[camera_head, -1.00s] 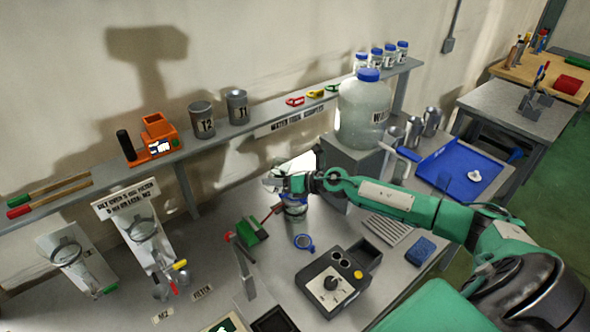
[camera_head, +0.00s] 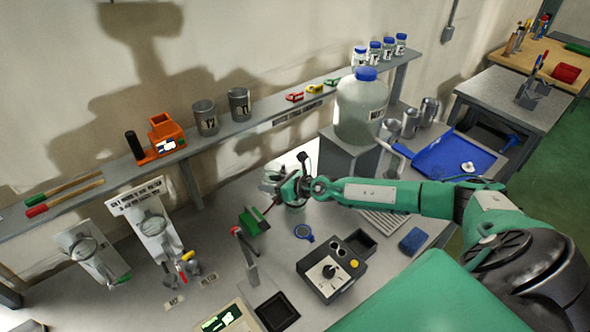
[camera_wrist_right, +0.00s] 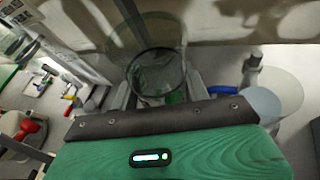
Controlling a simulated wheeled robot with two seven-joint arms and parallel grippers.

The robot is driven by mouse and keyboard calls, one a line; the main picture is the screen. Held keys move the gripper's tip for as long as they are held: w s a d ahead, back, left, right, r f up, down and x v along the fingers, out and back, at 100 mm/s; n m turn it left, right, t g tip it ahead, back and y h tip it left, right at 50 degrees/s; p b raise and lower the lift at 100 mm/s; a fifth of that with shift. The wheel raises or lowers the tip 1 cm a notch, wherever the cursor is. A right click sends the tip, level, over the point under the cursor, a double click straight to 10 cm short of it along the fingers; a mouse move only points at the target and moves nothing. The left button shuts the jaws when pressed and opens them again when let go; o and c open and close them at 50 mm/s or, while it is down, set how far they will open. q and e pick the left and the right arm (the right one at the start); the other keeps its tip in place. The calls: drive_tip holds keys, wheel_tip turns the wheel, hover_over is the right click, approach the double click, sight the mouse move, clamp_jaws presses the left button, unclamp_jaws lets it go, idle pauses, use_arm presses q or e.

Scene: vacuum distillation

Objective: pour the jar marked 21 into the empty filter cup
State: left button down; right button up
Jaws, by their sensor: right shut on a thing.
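My right gripper (camera_head: 276,184) reaches in from the right over the middle of the bench and is shut on a clear jar. In the right wrist view the clear jar (camera_wrist_right: 152,78) stands between the fingers, its round dark rim showing; I can read no mark on it. Two white stands with ring-shaped clear cups are at the left, one in front (camera_head: 88,248) and one behind (camera_head: 152,222); I cannot tell what is in them. Two grey cans on the shelf, one left (camera_head: 206,118) and one right (camera_head: 239,104), carry marks too blurred to read surely. My left gripper is out of view.
A black control box (camera_head: 330,272), a green block (camera_head: 254,221) and a blue ring (camera_head: 304,232) lie near the arm. A large jug (camera_head: 361,108) on a grey block stands behind it. An orange device (camera_head: 162,136) is on the shelf. A blue tray (camera_head: 455,157) is at right.

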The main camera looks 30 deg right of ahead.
sight(265, 166)
drive_tip(key=shift+a+f+b, duration=0.1)
drive_tip(key=shift+a+b, duration=0.1)
drive_tip(key=shift+b, duration=0.1)
drive_tip(key=shift+d+f+h, duration=0.1)
drive_tip(key=shift+f+h, duration=0.05)
drive_tip(key=shift+h, duration=0.15)
drive_tip(key=shift+d+f+b, duration=0.25)
drive_tip(key=shift+d+b, duration=0.05)
drive_tip(key=shift+s+a+n+p, duration=0.1)
drive_tip(key=shift+a+n+p, duration=0.15)
drive_tip(key=shift+p, duration=0.35)
drive_tip(key=shift+f+n+h+p, duration=0.25)
drive_tip(key=shift+h+p, duration=0.05)
wheel_tip(265, 166, up, 9)
drive_tip(key=shift+f, duration=0.2)
drive_tip(key=s+d+r+b, duration=0.1)
drive_tip(key=s+r, duration=0.1)
drive_tip(key=s, duration=1.4)
drive_tip(key=shift+d, duration=0.15)
